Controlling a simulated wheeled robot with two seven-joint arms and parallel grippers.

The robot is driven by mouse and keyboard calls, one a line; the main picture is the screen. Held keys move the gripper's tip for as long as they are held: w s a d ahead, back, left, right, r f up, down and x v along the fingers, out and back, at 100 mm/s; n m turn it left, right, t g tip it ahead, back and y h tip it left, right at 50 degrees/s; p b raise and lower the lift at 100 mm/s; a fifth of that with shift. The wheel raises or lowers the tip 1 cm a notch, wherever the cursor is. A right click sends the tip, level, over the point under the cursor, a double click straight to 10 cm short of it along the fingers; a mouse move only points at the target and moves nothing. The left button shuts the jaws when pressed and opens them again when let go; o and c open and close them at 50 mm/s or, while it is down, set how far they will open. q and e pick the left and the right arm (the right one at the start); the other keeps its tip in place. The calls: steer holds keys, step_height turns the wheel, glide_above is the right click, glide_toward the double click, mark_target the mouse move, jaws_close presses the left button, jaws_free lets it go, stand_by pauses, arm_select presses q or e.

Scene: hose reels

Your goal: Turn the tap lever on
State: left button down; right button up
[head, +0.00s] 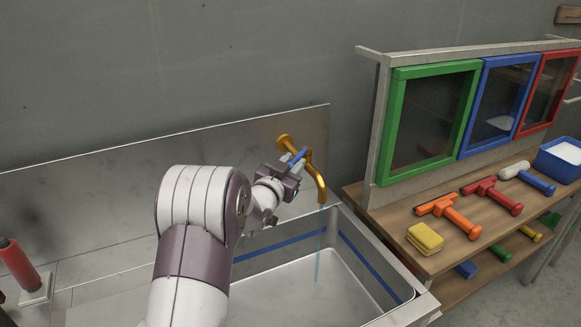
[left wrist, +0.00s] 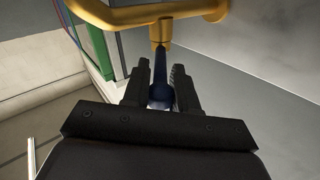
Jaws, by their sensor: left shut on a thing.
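The brass tap (head: 316,178) comes out of the metal splashback above the sink, its spout curving down. A thin blue stream of water (head: 319,245) falls from the spout into the basin. The tap has a blue lever (head: 296,157). My left gripper (head: 292,170) is at the lever, and in the left wrist view its two dark fingers (left wrist: 160,88) are shut on the dark blue lever (left wrist: 159,62), beneath the brass tap body (left wrist: 150,17). The gripper hides part of the lever in the head view. My right gripper is not in view.
The steel sink (head: 270,262) has a blue line inside its walls. To the right, a wooden bench (head: 405,208) holds a yellow sponge (head: 425,239), orange and red squeegees (head: 452,215) and a blue bin (head: 560,160), below green, blue and red framed panes. A red-handled item (head: 18,266) stands at the left.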

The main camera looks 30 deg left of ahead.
arm_select(q)
steer(key=shift+r, duration=0.1)
steer(key=c, duration=1.1)
jaws_free()
steer(key=s+b, duration=0.1)
steer(key=s, duration=1.1)
steer(key=shift+s+d+b, duration=0.3)
steer(key=shift+d+b, duration=0.05)
steer(key=shift+d, duration=0.1)
steer(key=shift+f, duration=0.2)
